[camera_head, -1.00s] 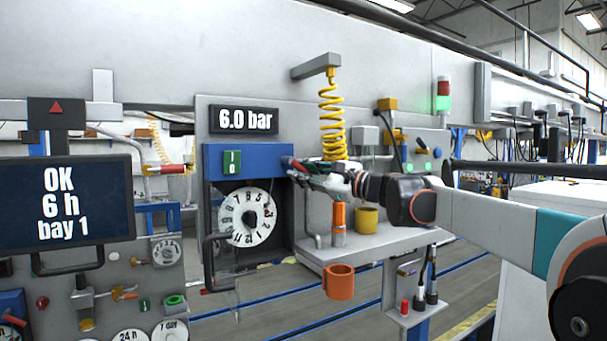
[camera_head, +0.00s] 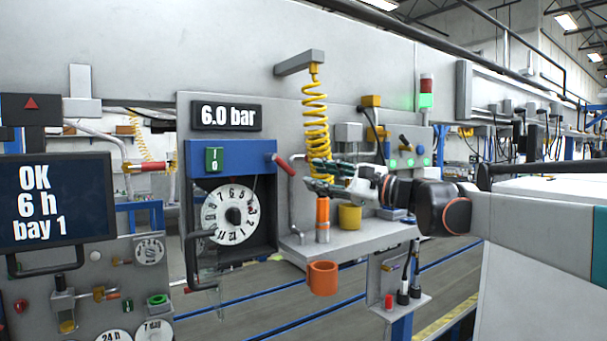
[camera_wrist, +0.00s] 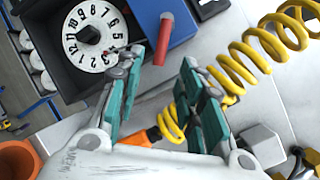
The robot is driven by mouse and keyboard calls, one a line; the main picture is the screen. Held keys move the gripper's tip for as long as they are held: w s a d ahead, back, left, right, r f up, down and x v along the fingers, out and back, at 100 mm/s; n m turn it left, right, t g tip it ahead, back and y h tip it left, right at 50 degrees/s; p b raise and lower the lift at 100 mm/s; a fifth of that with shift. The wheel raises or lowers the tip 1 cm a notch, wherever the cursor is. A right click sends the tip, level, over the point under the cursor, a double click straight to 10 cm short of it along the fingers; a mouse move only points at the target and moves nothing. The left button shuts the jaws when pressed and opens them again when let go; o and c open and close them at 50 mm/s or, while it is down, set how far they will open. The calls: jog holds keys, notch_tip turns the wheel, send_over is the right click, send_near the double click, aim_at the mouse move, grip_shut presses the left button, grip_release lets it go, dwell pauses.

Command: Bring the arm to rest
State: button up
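My gripper (camera_head: 312,180) is at the end of my arm, which reaches in from the right over the grey shelf. In the wrist view my gripper (camera_wrist: 163,65) has its two teal-padded fingers spread apart, with nothing held between them. The red handle (camera_head: 286,165) on the blue box (camera_head: 235,157) sticks out to the left of the fingertips. In the wrist view the red handle (camera_wrist: 163,40) shows beyond the fingertips, apart from them. The white numbered dial (camera_head: 232,215) sits below the blue box.
A yellow coiled hose (camera_head: 316,120) hangs just behind my gripper. An orange-topped cylinder (camera_head: 323,212) and a yellow cup (camera_head: 350,217) stand on the shelf (camera_head: 375,235) below it. An orange cup (camera_head: 322,278) is at the shelf's front. A screen (camera_head: 52,200) stands at left.

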jog(key=shift+v, duration=1)
jog(key=s+f+n+g+h+b, duration=0.1)
jog(key=s+f+n+h+b, duration=0.15)
jog(key=s+f+b, duration=0.65)
jog(key=s+f+n+g+h+b, duration=0.1)
jog(key=s+f+n+h+b, duration=0.2)
jog(key=f, duration=1.1)
jog(key=s+f+n+g+h+b, duration=0.15)
jog(key=s+f+b, duration=0.45)
jog(key=f, duration=0.6)
jog(key=s+d+f+n+h+b, duration=0.2)
jog(key=s+f, duration=0.4)
jog(key=f, duration=0.5)
jog(key=s+d+f+n+h+b, duration=0.3)
jog(key=s+d+f+b, duration=0.4)
jog(key=f, duration=0.4)
jog(key=s+d+f+n+h+b, duration=0.2)
jog(key=s+d+f+h+b, duration=0.2)
jog(key=f, duration=0.7)
jog(key=shift+s+d+f+n, duration=0.2)
jog(key=shift+s+d+n, duration=0.25)
jog(key=shift+s, duration=0.8)
jog(key=shift+t, duration=0.25)
